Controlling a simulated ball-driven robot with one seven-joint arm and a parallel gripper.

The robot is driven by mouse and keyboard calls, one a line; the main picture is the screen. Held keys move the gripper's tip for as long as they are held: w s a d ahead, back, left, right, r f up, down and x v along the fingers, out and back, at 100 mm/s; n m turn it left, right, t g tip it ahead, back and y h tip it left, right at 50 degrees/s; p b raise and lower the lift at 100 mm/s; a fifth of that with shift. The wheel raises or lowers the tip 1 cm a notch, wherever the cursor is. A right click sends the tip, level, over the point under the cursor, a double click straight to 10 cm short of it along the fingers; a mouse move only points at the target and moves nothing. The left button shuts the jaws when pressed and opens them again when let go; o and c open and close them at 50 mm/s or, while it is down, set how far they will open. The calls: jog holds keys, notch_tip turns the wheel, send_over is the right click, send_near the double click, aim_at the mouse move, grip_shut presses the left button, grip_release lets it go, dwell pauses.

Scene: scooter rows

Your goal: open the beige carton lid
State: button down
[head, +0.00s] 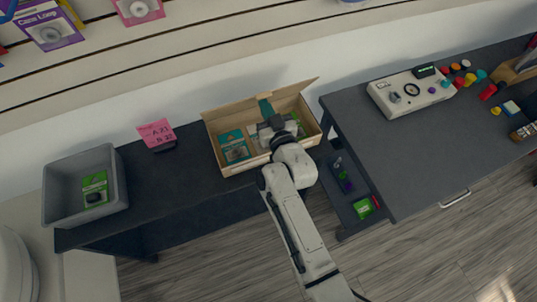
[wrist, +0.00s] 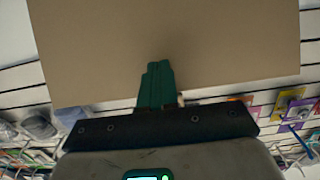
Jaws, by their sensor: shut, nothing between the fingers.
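The beige carton (head: 235,171) stands on the dark bench. Its lid (head: 231,112) is raised along the back side, and the inside shows. In the wrist view the lid (wrist: 160,35) is a broad plain tan panel filling the upper middle. My gripper (head: 265,106) is over the carton, close to the lid's inner face. Its green fingers (wrist: 158,72) are together and empty, overlapping the panel's lower edge in the wrist view. I cannot tell whether they touch the lid. My wrist hides part of the carton's middle and front.
Green packages (head: 235,147) lie in the carton. A grey bin (head: 122,187) with a green package is on the left. A pink card (head: 157,132) stands between. A dark table (head: 400,150) with a beige device (head: 411,91) is close on the right. Slatted wall behind.

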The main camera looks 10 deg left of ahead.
jog(key=shift+b+x, duration=0.85)
jog(key=shift+x, duration=1.55)
jog(key=shift+r, duration=0.25)
jog(key=shift+w+a, duration=0.1)
jog(key=shift+w, duration=0.05)
jog(key=shift+b+x, duration=1.55)
jog(key=shift+x, duration=0.35)
